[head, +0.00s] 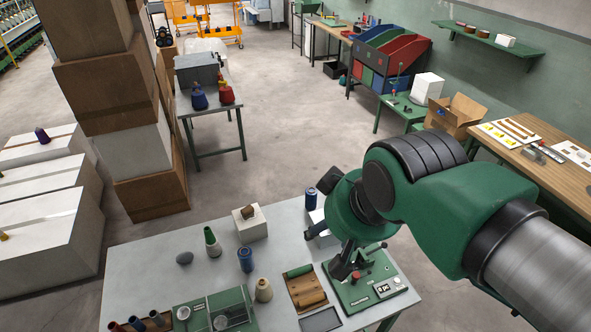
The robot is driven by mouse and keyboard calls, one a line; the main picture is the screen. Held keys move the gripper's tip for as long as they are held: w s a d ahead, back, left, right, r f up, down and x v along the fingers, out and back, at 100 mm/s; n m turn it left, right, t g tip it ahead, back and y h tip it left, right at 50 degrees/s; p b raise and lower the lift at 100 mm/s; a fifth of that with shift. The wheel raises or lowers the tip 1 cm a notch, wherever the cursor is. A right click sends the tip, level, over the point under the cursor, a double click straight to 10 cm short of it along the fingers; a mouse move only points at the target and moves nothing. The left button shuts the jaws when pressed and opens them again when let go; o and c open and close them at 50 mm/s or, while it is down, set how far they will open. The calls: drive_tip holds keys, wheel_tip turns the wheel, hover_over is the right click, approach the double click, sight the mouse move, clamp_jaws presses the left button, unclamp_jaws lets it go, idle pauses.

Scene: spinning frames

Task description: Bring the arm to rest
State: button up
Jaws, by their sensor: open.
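My arm (440,190) reaches in from the right edge, green with black joint covers and a grey metal section. It bends over the right part of the grey work table (130,262). My gripper (346,266) hangs down from the wrist, dark and small in the view, over or just in front of a green device (372,292) with a red knob and small display. It is open, and I see nothing held in it. The wrist hides part of the table's back right, and I cannot tell the gap between fingers and device.
On the table are a blue spool (245,259), a green-tipped cone (212,243), a beige cone (263,289), a white block (250,224), a brown tray (305,288) and a green case (215,312). Stacked boxes (120,90) stand left. Open floor (285,120) lies behind.

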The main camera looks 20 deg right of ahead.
wheel_tip(320, 180, down, 20)
drive_tip(key=b, duration=1.9)
drive_tip(key=shift+r, duration=0.25)
